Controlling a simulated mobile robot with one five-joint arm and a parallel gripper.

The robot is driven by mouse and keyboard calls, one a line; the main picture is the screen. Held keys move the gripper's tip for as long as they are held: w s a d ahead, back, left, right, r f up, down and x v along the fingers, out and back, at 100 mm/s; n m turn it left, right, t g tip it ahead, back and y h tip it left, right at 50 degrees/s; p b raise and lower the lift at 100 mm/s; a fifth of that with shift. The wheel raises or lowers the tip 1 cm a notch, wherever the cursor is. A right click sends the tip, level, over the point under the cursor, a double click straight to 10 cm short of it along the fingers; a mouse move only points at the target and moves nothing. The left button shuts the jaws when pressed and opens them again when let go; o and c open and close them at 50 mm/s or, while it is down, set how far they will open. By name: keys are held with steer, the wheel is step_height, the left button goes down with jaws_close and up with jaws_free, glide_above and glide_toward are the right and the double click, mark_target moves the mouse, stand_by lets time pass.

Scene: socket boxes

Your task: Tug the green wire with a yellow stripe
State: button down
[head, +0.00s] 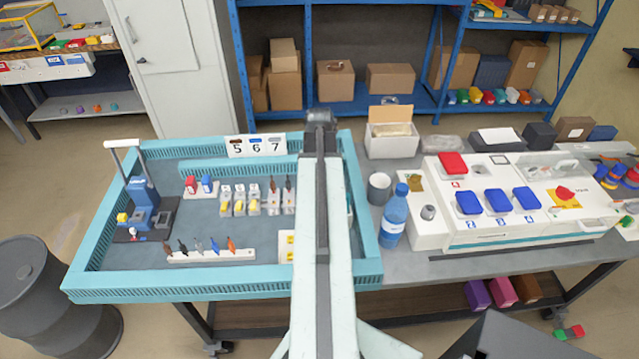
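I cannot make out a green wire with a yellow stripe. A white strip (212,257) in the blue-rimmed tray (215,291) holds several short upright pieces in orange, black, grey, blue and brown. Behind it stands a row of small white boxes (240,209), some with yellow parts and some with thin brown pieces on top. My pale arm crosses the tray's right part and hides what lies under it. Its dark far joint (320,118) is near the tray's back edge. The fingers of my gripper do not show.
A blue clamp-like device (143,190) stands in the tray's left part. A sign reading 5 6 7 (256,145) is at the back. To the right are a grey cup (379,187), a blue bottle (396,218) and a white console (510,236). A dark barrel (45,300) stands left.

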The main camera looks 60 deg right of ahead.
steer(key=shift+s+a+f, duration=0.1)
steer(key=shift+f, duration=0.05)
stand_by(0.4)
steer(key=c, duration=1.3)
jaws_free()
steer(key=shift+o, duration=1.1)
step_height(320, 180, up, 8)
steer(key=p, duration=0.7)
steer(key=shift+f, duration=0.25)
